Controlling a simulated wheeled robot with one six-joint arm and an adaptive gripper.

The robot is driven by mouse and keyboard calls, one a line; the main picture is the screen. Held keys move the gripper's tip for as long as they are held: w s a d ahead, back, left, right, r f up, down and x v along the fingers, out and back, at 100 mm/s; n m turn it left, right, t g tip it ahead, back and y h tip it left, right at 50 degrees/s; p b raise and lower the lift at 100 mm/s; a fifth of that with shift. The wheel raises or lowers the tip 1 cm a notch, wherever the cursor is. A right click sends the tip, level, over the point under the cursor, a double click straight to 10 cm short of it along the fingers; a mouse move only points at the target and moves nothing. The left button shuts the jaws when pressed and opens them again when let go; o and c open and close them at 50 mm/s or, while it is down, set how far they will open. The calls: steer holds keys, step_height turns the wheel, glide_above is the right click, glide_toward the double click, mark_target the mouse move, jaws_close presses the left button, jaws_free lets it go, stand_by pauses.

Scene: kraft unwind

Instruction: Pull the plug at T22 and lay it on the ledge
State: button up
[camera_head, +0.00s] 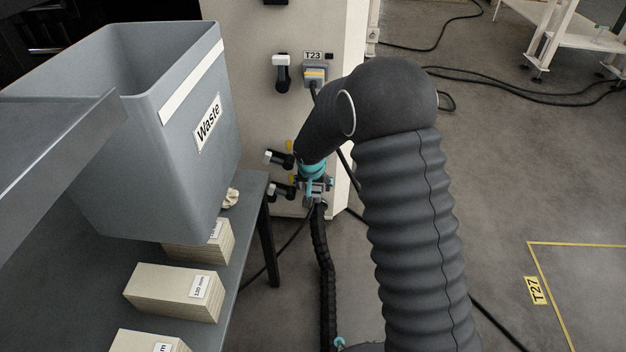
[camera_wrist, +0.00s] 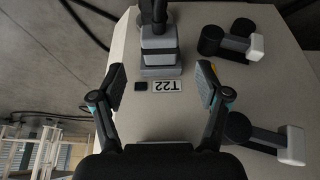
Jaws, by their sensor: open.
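The T22 label (camera_wrist: 167,85) shows upside down on the pale cabinet face in the wrist view. Just above it there is a grey plug (camera_wrist: 158,38) with a black cable, seated in its grey socket (camera_wrist: 160,71). My gripper (camera_wrist: 161,82) is open and empty, with one finger on each side of the label. The plug lies beyond the fingertips, roughly in line with the gap. In the head view my gripper (camera_head: 315,187) is low at the cabinet, and my arm hides the T22 label. I cannot make out a ledge in either view.
Black-and-white levers (camera_wrist: 235,42) and (camera_wrist: 262,136) stick out right of the gripper in the wrist view. In the head view, another plug (camera_head: 315,76) sits under T23 (camera_head: 313,55). A grey Waste bin (camera_head: 185,150) stands on a table left of the arm.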

mark_target(314, 192)
steer(key=x, duration=0.5)
steer(key=shift+w+f, duration=0.15)
steer(key=shift+f, duration=0.15)
jaws_close()
steer(key=shift+b, duration=0.3)
steer(key=shift+s+a+b, duration=0.1)
steer(key=shift+s+b, duration=0.75)
steer(key=shift+s, duration=1.7)
